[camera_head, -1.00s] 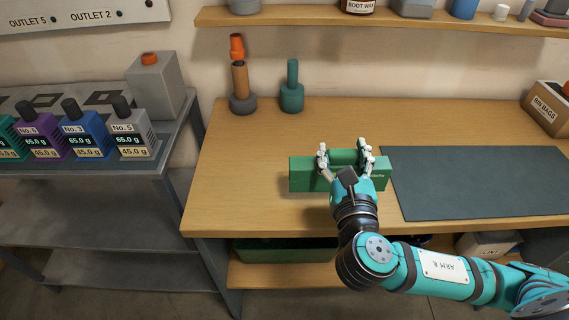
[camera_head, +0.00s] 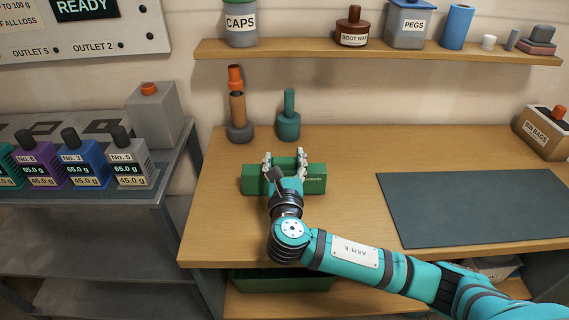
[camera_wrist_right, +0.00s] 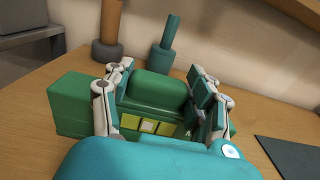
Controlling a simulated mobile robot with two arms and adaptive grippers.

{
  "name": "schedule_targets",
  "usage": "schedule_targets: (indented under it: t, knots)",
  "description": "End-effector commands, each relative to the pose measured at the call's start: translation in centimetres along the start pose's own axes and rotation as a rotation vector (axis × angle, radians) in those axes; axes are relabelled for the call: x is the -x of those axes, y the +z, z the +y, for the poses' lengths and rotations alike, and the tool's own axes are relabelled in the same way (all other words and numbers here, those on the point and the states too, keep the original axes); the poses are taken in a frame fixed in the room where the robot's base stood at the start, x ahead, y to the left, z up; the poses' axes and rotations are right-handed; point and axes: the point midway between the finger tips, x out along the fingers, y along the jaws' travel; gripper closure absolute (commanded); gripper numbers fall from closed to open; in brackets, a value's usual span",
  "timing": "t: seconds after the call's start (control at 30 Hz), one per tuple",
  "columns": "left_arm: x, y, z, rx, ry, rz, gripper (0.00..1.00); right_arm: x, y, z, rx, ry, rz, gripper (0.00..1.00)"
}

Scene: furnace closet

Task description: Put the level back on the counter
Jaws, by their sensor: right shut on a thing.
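The level is a green block with a yellow vial window. In the head view the level (camera_head: 256,180) is over the left part of the wooden counter (camera_head: 345,150). My right gripper (camera_head: 285,165) is shut on its middle, with one finger on either side. In the right wrist view the level (camera_wrist_right: 75,105) reaches out to the left past the fingers of my right gripper (camera_wrist_right: 160,90), and the vial shows between them. I cannot tell whether its underside touches the counter. My left gripper is not in view.
An orange-topped tool in a holder (camera_head: 238,110) and a teal handled tool (camera_head: 289,118) stand behind the level. A dark mat (camera_head: 470,205) lies to the right. A grey shelf with labelled bottles (camera_head: 128,165) stands left. Bare counter lies between level and mat.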

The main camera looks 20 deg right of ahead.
Motion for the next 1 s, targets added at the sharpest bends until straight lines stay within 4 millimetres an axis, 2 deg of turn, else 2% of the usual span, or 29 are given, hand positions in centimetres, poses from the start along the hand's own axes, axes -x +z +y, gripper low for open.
schedule_targets:
  t: [0.07,0.4,0.43,0.5,0.6,0.93,1.0]
  knots:
    - [-0.06,-0.21,0.28,0.0,0.003,0.004,0.35,-0.01,-0.66,-0.04,0.0,0.0,-0.003,1.0]
    - [-0.08,-0.32,0.46,-0.002,0.006,0.005,0.35,-0.01,-0.99,-0.06,-0.001,-0.001,-0.003,1.0]
    - [-0.08,-0.32,0.46,-0.002,0.006,0.005,0.35,0.0,-1.04,-0.07,0.0,-0.001,-0.001,0.41]
    - [-0.08,-0.31,0.43,-0.003,0.005,0.005,0.35,0.0,-1.02,-0.06,0.0,-0.001,-0.001,0.32]
    - [-0.08,-0.27,0.34,-0.003,0.004,0.004,0.35,0.0,-1.01,-0.06,-0.001,-0.001,-0.001,0.2]
    - [-0.03,-0.14,0.08,-0.003,0.001,0.002,0.35,0.01,-0.56,-0.04,-0.002,0.0,-0.003,0.2]
    - [-0.1,-0.11,0.06,-0.003,0.001,0.002,0.35,0.79,-0.8,0.02,-0.001,0.002,0.0,0.2]
